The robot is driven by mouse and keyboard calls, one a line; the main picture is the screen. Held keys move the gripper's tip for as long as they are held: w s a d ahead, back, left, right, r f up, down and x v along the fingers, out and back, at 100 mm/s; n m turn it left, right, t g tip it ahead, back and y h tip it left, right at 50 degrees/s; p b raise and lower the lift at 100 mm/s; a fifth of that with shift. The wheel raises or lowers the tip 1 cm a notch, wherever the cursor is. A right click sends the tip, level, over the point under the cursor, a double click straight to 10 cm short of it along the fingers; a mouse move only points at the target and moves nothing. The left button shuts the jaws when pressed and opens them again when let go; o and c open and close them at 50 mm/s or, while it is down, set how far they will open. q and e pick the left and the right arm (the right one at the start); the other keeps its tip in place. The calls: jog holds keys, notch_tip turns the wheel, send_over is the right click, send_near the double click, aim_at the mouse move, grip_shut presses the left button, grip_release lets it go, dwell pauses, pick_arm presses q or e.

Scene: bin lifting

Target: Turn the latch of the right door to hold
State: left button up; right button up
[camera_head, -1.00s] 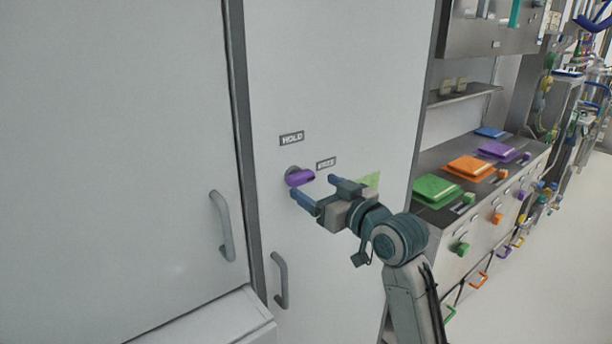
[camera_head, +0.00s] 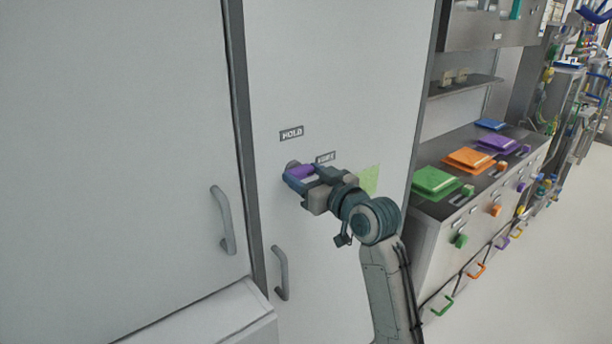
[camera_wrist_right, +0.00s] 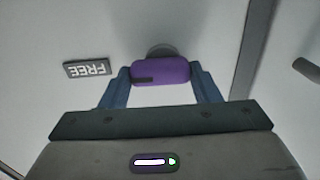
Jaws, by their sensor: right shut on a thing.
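The purple latch (camera_head: 301,172) sits on the right door (camera_head: 345,80), pointing to the right toward the lower of two labels. The HOLD label (camera_head: 291,133) is above the latch. The other label (camera_head: 326,157) reads FREE in the right wrist view (camera_wrist_right: 87,68). My right gripper (camera_head: 299,178) is shut on the latch, with one blue finger on each side. In the right wrist view the latch (camera_wrist_right: 160,72) lies between both fingertips, in front of its grey round mount. My left gripper is not in view.
The left door (camera_head: 110,150) and its handle (camera_head: 222,222) are at the left. The right door's handle (camera_head: 280,274) is below the latch.

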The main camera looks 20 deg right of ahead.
jog(key=shift+n, duration=0.3)
jog(key=n+b, duration=0.1)
jog(key=n, duration=0.2)
jog(key=shift+n, duration=0.3)
jog(key=n+b, duration=0.2)
jog(key=n, duration=0.2)
jog(key=shift+a+n, duration=0.15)
jog(key=shift+n, duration=0.15)
jog(key=n+b, duration=0.2)
jog(key=n, duration=0.3)
jog(key=shift+s+a, duration=0.1)
jog(key=n+b, duration=0.1)
jog(key=n, duration=0.2)
jog(key=shift+n, duration=0.5)
jog(key=o, duration=1)
